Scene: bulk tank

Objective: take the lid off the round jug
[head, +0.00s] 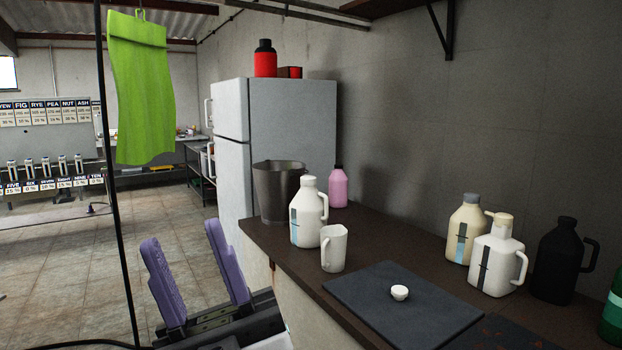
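A white jug (306,223) with a side handle and a blue-and-dark strip label stands upright on the dark counter, left of centre; its body looks rounded. A white lid (308,181) appears to sit on its neck. I cannot tell for certain that this is the round jug, as several other jugs stand to the right. A small white cap-like piece (400,292) lies on the dark mat (365,299). My gripper (190,262), with two purple fingers, is at the lower left, beside the counter and apart from the jug. Its fingers are spread with nothing between them.
A white mug (334,249) stands close in front of the jug, a grey bucket (270,192) and pink bottle (338,188) behind. A cream jug (462,236), a white pump jug (494,264) and a black jug (560,264) stand right. A green cloth (142,90) hangs left.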

